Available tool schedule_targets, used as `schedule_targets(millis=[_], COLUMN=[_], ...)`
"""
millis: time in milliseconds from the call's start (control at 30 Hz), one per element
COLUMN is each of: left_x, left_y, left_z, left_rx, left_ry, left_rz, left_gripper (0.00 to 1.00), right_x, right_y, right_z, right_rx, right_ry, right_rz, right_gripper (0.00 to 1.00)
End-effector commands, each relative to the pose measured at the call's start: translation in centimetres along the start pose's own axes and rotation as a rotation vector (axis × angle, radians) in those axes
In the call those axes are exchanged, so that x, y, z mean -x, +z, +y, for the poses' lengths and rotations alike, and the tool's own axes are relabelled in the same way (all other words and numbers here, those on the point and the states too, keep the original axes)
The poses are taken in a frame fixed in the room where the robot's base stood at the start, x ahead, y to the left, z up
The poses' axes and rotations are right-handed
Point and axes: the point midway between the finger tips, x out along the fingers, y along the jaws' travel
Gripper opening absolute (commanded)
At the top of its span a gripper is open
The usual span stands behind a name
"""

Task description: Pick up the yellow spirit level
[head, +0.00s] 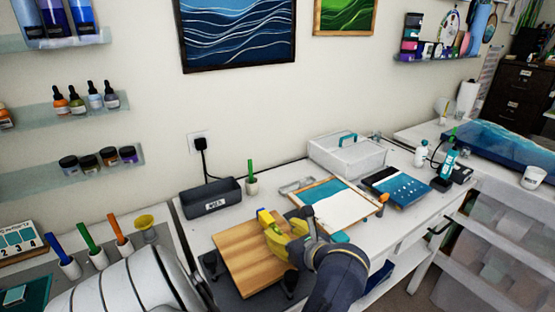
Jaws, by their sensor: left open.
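The yellow spirit level (273,238) lies on a light wooden board (244,262) near the front of the white workbench. My left gripper (298,228) is open and right at the level's right side, covering part of it. I cannot tell whether the fingers touch the level. The dark wrist behind the gripper hides the board's right edge. My right gripper is not in view.
Behind the board stand a dark grey bin (211,201) and a green-handled tool in a small white holder (252,184). A framed panel with white and teal (345,206) lies to the right, near a white case (345,158) and a blue panel (398,187).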

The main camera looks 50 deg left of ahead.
Motion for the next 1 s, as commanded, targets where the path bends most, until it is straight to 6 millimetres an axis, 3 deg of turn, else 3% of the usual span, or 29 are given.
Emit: schedule_targets(millis=[400, 800, 1000], left_x=[-3.5, -3.8, -3.8], left_y=[0.0, 0.0, 0.0], left_z=[0.0, 0.0, 0.0], left_rx=[-0.004, -0.003, -0.003], left_ry=[0.001, 0.001, 0.001], left_rz=[-0.003, -0.002, -0.002], left_gripper=[0.51, 0.52, 0.29], right_x=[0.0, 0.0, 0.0], right_y=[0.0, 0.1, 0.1], right_z=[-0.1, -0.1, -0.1], right_rx=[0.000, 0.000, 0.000], right_ry=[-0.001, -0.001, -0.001], right_rz=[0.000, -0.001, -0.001], right_gripper=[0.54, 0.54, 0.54])
